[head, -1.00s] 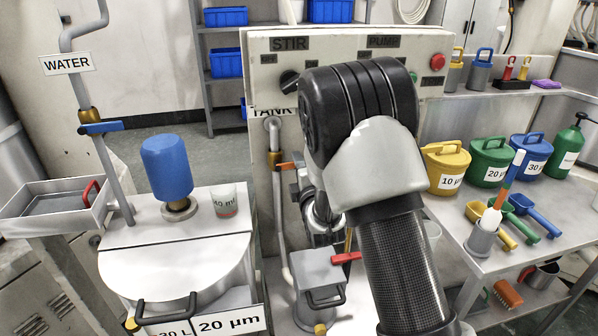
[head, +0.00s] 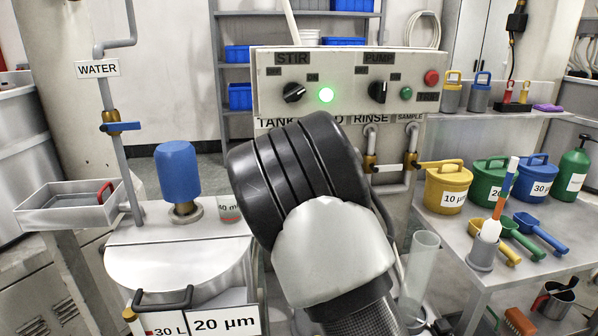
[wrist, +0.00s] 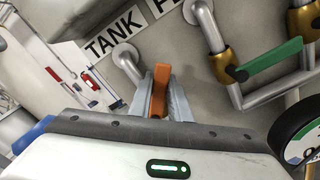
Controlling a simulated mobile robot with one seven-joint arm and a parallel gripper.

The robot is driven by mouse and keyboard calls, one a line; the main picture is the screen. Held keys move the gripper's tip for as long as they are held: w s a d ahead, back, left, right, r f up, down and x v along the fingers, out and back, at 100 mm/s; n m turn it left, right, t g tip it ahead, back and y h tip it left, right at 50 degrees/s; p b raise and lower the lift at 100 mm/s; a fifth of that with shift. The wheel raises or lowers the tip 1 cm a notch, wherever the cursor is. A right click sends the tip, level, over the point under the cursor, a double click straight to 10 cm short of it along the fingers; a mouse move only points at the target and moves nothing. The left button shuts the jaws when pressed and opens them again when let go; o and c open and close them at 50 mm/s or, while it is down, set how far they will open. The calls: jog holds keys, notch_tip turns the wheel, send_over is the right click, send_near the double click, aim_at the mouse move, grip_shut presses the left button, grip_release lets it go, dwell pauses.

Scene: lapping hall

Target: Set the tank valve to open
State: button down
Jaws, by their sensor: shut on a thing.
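In the wrist view the fingers of my gripper (wrist: 160,98) are shut on the orange lever (wrist: 160,85) of the tank valve. The lever stands between the two grey fingers, just below a grey pipe end (wrist: 124,55) beside the TANK label (wrist: 113,30). The valve body is mostly hidden by the fingers. In the head view my arm covers the gripper, the lever and most of the tank pipe; only part of the TANK label (head: 277,123) shows there.
A green lever (wrist: 270,60) on a neighbouring pipe is close on the right. The panel (head: 345,75) above has stir and pump knobs and a lit green lamp (head: 326,95). A clear cylinder (head: 420,265) stands right of my arm. The blue-topped tank (head: 178,170) is left.

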jog(key=n, duration=0.1)
jog(key=a+n, duration=0.1)
jog(key=n, duration=0.1)
jog(key=shift+s+a+r+b, duration=0.1)
jog(key=shift+a+r+b, duration=0.1)
jog(key=shift+r+b, duration=0.2)
jog(key=shift+s+a+r+n+b, duration=0.15)
jog(key=shift+a+n+b, duration=0.25)
jog(key=shift+n, duration=0.65)
jog(key=shift+s+a+r+n+b, duration=0.15)
jog(key=shift+a+n, duration=0.35)
jog(key=shift+n, duration=0.55)
jog(key=shift+w, duration=0.1)
jog(key=c, duration=1.6)
grip_release()
jog(key=shift+c, duration=0.2)
jog(key=p+v, duration=0.3)
jog(key=v, duration=1.4)
